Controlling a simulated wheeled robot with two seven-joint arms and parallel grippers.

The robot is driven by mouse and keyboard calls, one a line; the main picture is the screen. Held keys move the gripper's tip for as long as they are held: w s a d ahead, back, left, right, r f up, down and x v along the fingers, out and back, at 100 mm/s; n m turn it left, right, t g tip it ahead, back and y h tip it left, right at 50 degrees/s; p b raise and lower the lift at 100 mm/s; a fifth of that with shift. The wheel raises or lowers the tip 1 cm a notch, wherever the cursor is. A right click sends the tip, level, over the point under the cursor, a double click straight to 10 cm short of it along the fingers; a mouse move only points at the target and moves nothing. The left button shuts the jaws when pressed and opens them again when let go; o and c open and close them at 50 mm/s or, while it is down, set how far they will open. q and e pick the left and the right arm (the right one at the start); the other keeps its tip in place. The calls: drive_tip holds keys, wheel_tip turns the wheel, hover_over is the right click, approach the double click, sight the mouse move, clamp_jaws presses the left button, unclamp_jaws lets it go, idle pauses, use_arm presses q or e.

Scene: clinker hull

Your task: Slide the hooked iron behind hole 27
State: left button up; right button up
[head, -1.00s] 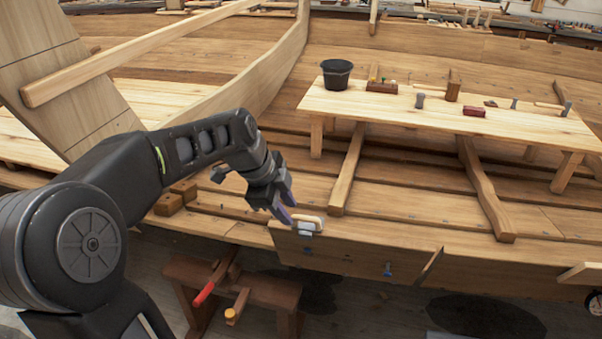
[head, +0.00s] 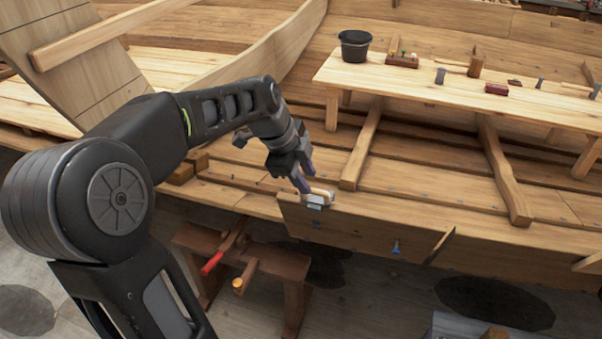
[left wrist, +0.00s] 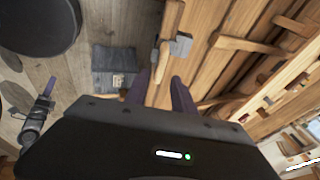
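A tool with a pale wooden handle (head: 321,193) and a grey metal block (head: 315,202), apparently the hooked iron, sits at the top edge of the near hull plank (head: 345,226). My left gripper (head: 306,188) is just above and left of it, fingertips close to the handle. In the left wrist view the grey block (left wrist: 181,45) shows beyond the fingers, which stand apart; no firm grip is visible. Blue-headed pins (head: 395,247) stick out of the plank's face. No hole number can be read. A dark gripper with a purplish finger, seemingly my right one (left wrist: 47,88), shows at the left wrist view's left edge.
A long plank bench (head: 450,90) inside the hull carries a black bucket (head: 355,46) and several small tools. A low trestle (head: 265,262) with red- and yellow-ended clamps stands below the plank. A grey surface (head: 455,327) lies at the bottom right.

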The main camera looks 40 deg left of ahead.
sight(314, 189)
use_arm(q)
drive_tip(key=shift+b+x, duration=1.55)
drive_tip(key=shift+x, duration=1.25)
drive_tip(key=shift+c, duration=0.2)
clamp_jaws()
drive_tip(key=shift+r, duration=0.1)
drive_tip(key=shift+w+d, duration=0.35)
drive_tip(key=shift+d, duration=0.5)
drive_tip(key=shift+w+d, duration=0.35)
drive_tip(key=shift+d, duration=0.5)
drive_tip(key=shift+w+d, duration=0.3)
drive_tip(key=shift+d, duration=0.55)
